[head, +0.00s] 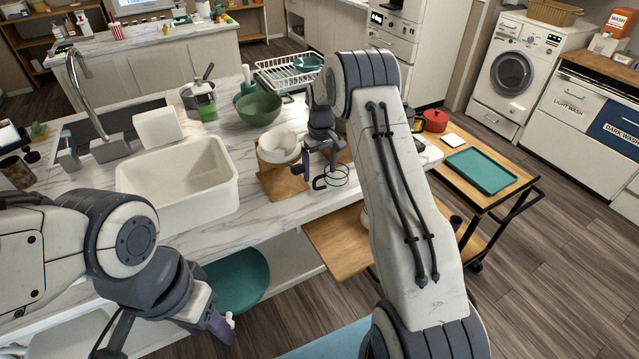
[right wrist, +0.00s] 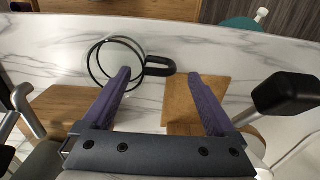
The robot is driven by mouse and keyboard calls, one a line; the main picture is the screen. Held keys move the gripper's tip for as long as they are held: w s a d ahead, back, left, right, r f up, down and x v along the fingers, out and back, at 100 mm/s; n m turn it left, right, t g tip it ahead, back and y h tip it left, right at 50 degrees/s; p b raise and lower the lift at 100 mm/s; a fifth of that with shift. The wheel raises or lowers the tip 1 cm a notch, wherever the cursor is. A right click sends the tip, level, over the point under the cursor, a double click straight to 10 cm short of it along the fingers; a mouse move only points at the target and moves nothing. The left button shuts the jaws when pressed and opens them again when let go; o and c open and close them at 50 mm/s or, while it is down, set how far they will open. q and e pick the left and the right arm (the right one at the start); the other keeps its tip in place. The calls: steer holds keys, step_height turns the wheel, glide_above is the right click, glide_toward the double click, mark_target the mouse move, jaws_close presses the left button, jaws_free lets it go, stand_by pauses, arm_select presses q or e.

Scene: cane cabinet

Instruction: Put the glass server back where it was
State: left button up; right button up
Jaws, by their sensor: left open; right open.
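The glass server, clear with a black rim and black handle, stands on the marble counter near its front edge in the head view (head: 337,176). In the right wrist view the server (right wrist: 117,40) is seen from above at upper left, its handle pointing right. My right gripper (head: 320,172) is open over it; in the right wrist view the open fingers (right wrist: 164,78) have the handle's end between their tips in the picture. Whether they touch it I cannot tell. My left gripper (head: 225,330) is low in front of the counter, empty, partly hidden by its own arm.
A wooden cart with a teal tray (head: 481,170) stands right.

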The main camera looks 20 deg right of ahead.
step_height(320, 180, up, 7)
steer(key=shift+d+r+b, duration=0.1)
steer(key=shift+b, duration=0.75)
arm_select(q)
step_height(320, 180, down, 2)
steer(key=shift+f, duration=0.25)
